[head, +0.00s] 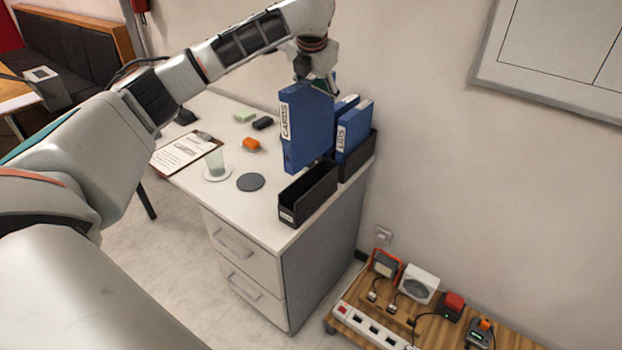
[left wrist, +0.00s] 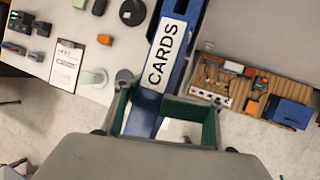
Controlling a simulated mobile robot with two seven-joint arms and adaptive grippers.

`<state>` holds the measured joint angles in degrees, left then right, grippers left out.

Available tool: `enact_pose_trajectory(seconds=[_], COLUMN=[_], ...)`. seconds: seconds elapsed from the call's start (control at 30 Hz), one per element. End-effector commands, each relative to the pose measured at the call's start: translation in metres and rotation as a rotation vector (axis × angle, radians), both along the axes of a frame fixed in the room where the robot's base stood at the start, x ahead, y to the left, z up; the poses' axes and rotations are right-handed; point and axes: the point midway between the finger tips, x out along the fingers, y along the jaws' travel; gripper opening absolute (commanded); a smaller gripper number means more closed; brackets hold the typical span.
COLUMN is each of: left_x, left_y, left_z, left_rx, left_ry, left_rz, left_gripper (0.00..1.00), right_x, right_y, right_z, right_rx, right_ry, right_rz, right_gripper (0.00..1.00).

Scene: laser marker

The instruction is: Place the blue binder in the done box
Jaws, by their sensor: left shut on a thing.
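My left gripper (head: 318,84) is shut on the blue binder (head: 308,128), near its top. The binder is upright, with a white CARDS label on its spine, and looks held above the white cabinet top. In the left wrist view, the binder (left wrist: 158,70) runs between the fingers (left wrist: 163,115). An empty-looking black open box (head: 308,194) stands at the cabinet's front right, just below and right of the binder. Its small label is unreadable, so I cannot tell whether it is the done box. My right gripper is out of view.
A second black box (head: 357,165) behind holds blue binders (head: 354,128) against the wall. The cabinet top (head: 230,203) also carries a clipboard (head: 183,153), a glass (head: 215,161), a dark round coaster (head: 251,182) and an orange item (head: 251,144).

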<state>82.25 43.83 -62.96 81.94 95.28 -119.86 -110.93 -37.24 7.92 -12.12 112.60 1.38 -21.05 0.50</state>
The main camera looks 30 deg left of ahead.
Motion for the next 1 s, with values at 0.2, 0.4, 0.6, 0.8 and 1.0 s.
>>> enact_pose_trajectory(seconds=[0.2, 0.4, 0.6, 0.8, 1.0], left_x=[-0.001, -0.001, 0.0, 0.0, -0.001], left_y=[0.0, 0.0, 0.0, 0.0, 0.0], left_z=[-0.056, -0.103, -0.135, -0.146, -0.174], left_rx=[0.001, 0.001, 0.001, -0.001, 0.0], left_ry=[0.005, 0.004, 0.002, 0.002, 0.004], left_rz=[0.0, 0.001, 0.001, 0.001, 0.002], left_gripper=[0.0, 0.0, 0.0, 0.0, 0.0], right_x=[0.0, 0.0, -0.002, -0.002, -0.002], right_y=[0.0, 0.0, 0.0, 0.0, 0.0], right_z=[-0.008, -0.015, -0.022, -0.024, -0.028], right_rx=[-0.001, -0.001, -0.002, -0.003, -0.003], right_ry=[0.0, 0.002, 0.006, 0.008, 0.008], right_rz=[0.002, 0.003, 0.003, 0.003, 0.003], right_gripper=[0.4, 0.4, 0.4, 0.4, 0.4])
